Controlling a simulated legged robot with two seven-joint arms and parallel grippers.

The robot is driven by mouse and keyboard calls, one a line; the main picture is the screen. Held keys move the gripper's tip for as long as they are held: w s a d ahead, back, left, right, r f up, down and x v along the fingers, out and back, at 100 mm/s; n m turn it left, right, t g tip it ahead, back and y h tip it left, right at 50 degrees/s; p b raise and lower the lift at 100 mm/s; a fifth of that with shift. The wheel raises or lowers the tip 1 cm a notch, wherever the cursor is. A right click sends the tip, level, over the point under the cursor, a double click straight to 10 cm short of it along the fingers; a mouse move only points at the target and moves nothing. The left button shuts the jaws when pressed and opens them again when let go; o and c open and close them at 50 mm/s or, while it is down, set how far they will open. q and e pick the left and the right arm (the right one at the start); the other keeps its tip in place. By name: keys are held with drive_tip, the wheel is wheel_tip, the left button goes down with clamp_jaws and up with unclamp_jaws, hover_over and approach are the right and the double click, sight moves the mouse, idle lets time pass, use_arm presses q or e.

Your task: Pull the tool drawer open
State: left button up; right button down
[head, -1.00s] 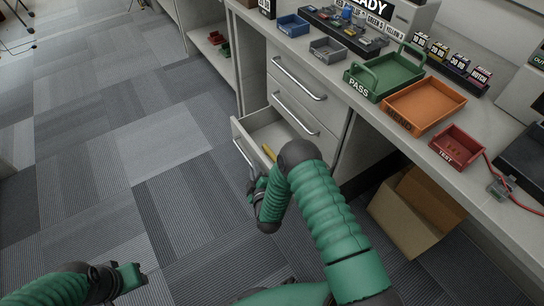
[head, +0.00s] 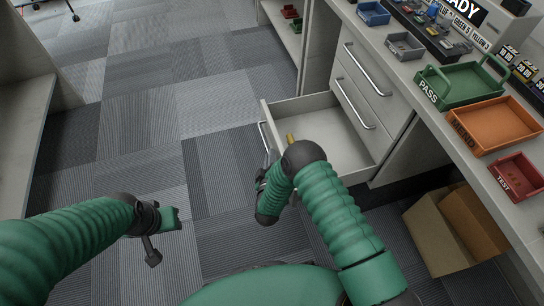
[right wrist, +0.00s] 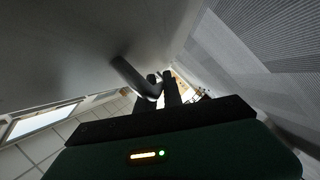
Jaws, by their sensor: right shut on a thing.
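The tool drawer (head: 338,140) is the lowest in the bench cabinet and stands well out from it, its pale inside showing. A small yellow thing (head: 290,138) lies inside, partly hidden by my right arm. The drawer's bar handle (head: 264,134) is on its front; it also shows in the right wrist view (right wrist: 133,76). My right gripper (head: 262,178) is shut on this handle; its dark fingers (right wrist: 163,90) meet the bar in the right wrist view. My left gripper (head: 163,222) hangs over the carpet, away from the drawer; its jaw opening is unclear.
Two closed drawers with bar handles (head: 368,68) are above. The bench top holds a green PASS tray (head: 470,93), an orange MEND tray (head: 497,122) and a red TEST tray (head: 517,176). An open cardboard box (head: 440,235) stands on the floor at right. Carpet left of the drawer is clear.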

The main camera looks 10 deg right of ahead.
drive_tip(key=shift+s+f, duration=0.2)
drive_tip(key=shift+f, duration=0.15)
drive_tip(key=c, duration=1.8)
unclamp_jaws()
drive_tip(key=shift+w, duration=0.1)
drive_tip(key=shift+o, duration=0.2)
drive_tip(key=shift+r, duration=0.25)
drive_tip(key=shift+s+a+r+p, duration=0.1)
drive_tip(key=shift+s+p, duration=0.2)
drive_tip(key=p+v, duration=0.5)
drive_tip(key=v, duration=1.1)
